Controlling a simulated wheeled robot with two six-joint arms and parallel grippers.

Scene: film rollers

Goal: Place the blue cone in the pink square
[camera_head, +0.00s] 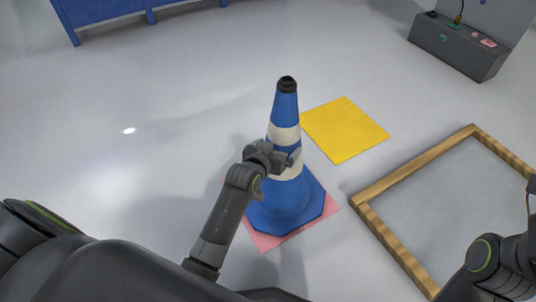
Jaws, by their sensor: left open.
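The blue cone (287,108) with white bands and a dark tip stands upright on the pink square (264,241). Its blue base covers most of the square, and pink shows along the front and right edges. My left gripper (288,160) is open at the cone's middle, level with the lower white band. Whether its fingers touch the cone cannot be told. My right arm shows at the lower right, and its gripper is cut off at the picture's edge.
A yellow square (345,129) lies flat behind the cone to the right. A wooden frame (412,174) lies on the floor at the right. A grey box (455,49) with small items stands at the back right, and a blue bench (105,10) at the back left. The left floor is clear.

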